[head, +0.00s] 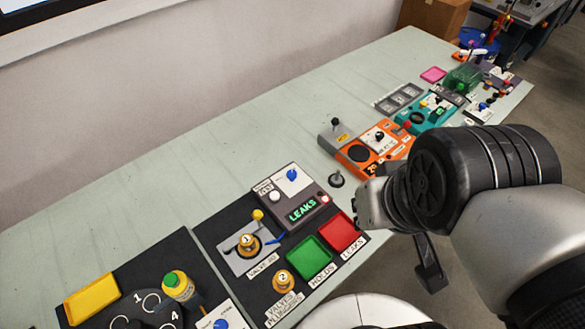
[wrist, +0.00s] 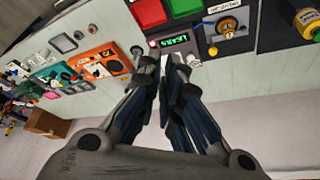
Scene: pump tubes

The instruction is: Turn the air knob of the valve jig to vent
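The likely valve jig is a grey box (head: 313,198) with a lit green LEAKS display, a blue knob (head: 291,175) and a white button. Its lit display (wrist: 175,40) also shows in the wrist view, near my fingertips. I cannot read the markings around the blue knob, so its setting is unclear. In the head view my gripper (head: 366,205) is right of the box, mostly hidden by my wrist. I cannot tell whether it touches anything.
A brass valve (head: 248,244) marked 1 sits on a grey plate left of the green tray (head: 309,258) and red tray (head: 340,231). Another brass valve (head: 284,281) is in front. An orange device (head: 376,150) stands farther back. The bench strip along the wall is clear.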

